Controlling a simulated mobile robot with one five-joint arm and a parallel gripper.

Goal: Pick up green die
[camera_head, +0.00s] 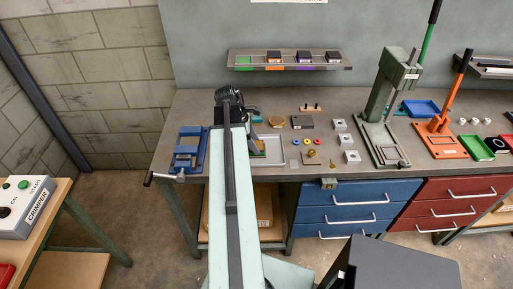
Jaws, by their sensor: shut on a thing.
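My gripper (229,96) is at the far end of my raised arm, above the back of the workbench and below the left end of the wall shelf. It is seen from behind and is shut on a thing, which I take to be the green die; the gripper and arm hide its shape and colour. On the wall shelf (340,66), the green-marked place (243,62) at the left looks bare. Dark blocks stand at the orange (274,57), purple (304,57) and red-orange (333,57) places beside it.
The grey workbench (215,104) holds a blue vise (187,150) at left and small parts in the middle. A green fly press (385,110) with a tall lever and an orange press (440,128) stand at right. My arm covers part of the bench.

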